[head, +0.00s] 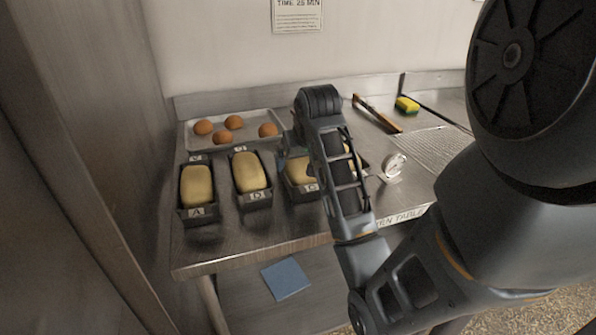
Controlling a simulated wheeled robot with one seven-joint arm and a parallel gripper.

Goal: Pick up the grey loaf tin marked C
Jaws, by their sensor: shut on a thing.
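The grey loaf tin marked C (305,196) stands on the metal table, with pale yellow dough in it. My arm hides its right and rear parts. My gripper (290,158) is at the rear of this tin and shut on it; the fingertips are mostly hidden behind my arm. I cannot tell whether the tin is lifted clear of the table. Left of it stand a similar dark tin marked D (256,201) and another marked A (197,216), both with dough in them.
A tray (190,146) with several brown buns stands at the back left. A wooden-handled tool (377,113) and a yellow-green sponge (407,105) lie at the back right. A round white dial (395,165) is right of my arm. A blue square (286,278) lies below.

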